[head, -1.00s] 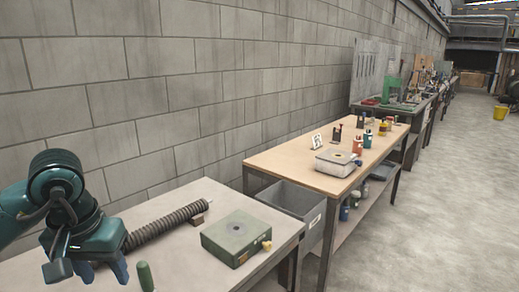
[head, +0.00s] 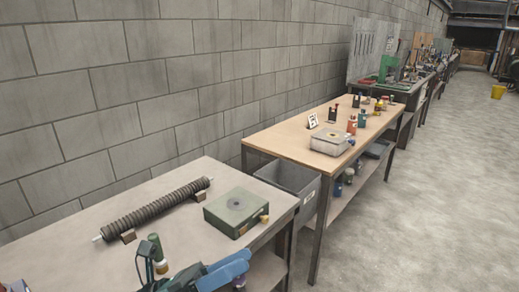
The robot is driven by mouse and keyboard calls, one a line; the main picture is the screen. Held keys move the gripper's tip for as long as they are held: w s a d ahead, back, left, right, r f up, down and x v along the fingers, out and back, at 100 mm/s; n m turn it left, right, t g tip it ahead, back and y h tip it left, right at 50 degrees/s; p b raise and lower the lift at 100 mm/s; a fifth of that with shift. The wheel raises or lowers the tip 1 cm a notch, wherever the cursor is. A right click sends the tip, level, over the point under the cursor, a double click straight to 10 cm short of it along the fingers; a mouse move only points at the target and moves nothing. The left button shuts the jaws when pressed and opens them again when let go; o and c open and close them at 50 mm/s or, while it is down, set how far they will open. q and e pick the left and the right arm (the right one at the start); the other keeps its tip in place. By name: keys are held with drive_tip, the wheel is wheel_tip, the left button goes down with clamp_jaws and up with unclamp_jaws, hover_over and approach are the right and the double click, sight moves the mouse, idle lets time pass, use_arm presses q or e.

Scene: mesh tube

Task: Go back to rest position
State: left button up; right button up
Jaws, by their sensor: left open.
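My left gripper (head: 198,254) is at the bottom of the head view, open and apparently empty. One blue finger points right across the table's front edge; the other seems to point up near a green cylinder. The gripper is apart from the tube, nearer to me. Its wrist is cut off by the frame's lower edge. My right gripper is out of view.
A green box (head: 236,212) with a yellow knob sits right of the tube. The green cylinder (head: 158,252) stands close to my left gripper. A grey bin (head: 288,180) is between this table and the wooden workbench (head: 285,137). Open floor (head: 430,200) lies at the right.

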use_arm(q)
drive_tip(key=w+a+f+n+t+y+p, duration=0.1)
drive_tip(key=a+f+n+t+y, duration=0.3)
drive_tip(key=n, duration=0.6)
drive_tip(key=w+a+f+n+t+y, duration=0.1)
drive_tip(key=f+n+t+y, duration=0.2)
drive_tip(key=f+n+y, duration=0.45)
drive_tip(key=a+f+n+t+y+p, duration=0.1)
drive_tip(key=a+f+n+t+y, duration=0.2)
drive_tip(key=n, duration=0.9)
drive_tip(key=s+a+f+n+g+y, duration=0.2)
drive_tip(key=s+f+n+g+y, duration=0.2)
drive_tip(key=s+f+n, duration=0.5)
wheel_tip(320, 180, down, 4)
drive_tip(key=shift+s+f+n+g, duration=0.15)
drive_tip(key=shift+s+n+g, duration=0.15)
drive_tip(key=shift+n+g, duration=0.55)
